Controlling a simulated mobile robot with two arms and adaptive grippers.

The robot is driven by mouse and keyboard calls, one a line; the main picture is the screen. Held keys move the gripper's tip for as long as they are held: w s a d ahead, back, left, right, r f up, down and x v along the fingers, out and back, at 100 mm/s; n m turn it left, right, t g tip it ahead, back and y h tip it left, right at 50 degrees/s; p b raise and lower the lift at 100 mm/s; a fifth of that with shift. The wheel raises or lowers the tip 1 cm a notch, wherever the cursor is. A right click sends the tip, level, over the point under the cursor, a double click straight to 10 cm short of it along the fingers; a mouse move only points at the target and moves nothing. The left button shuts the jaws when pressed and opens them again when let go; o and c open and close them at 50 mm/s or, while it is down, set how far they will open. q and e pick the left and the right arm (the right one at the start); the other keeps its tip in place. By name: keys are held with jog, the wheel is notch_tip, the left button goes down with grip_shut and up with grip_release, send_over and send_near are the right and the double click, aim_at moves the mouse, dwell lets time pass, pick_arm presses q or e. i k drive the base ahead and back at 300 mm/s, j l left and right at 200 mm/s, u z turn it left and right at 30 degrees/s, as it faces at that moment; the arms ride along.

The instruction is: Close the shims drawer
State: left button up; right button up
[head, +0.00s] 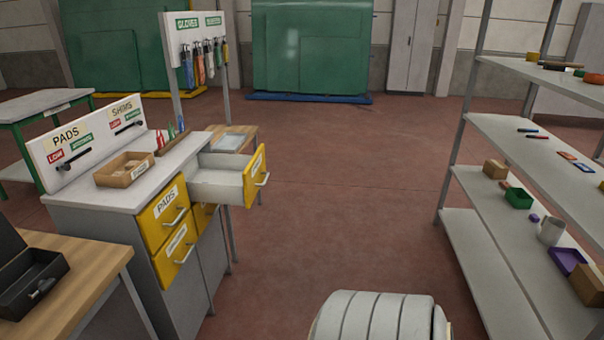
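A grey cabinet (93,199) with yellow-fronted drawers stands at the left. Its upper right drawer, with a yellow front (250,184) and pale grey body (216,184), is pulled well out and points to the right. The label on this front is too oblique to read. A SHIMS sign (122,110) is on the right part of the board above the cabinet. The drawer labelled PADS (153,229) and the one below it (166,264) are shut. Another yellow front (203,217) shows partly under the open drawer. Neither gripper is in view.
A cardboard box (118,179) sits on the cabinet top. A wooden table (90,290) with a black case (32,280) stands at front left. Shelves (497,262) with small items line the right. The red floor (340,220) between is clear.

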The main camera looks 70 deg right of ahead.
aim_at(237, 179)
jog(key=z, duration=1.9)
jog(key=i, duration=0.15)
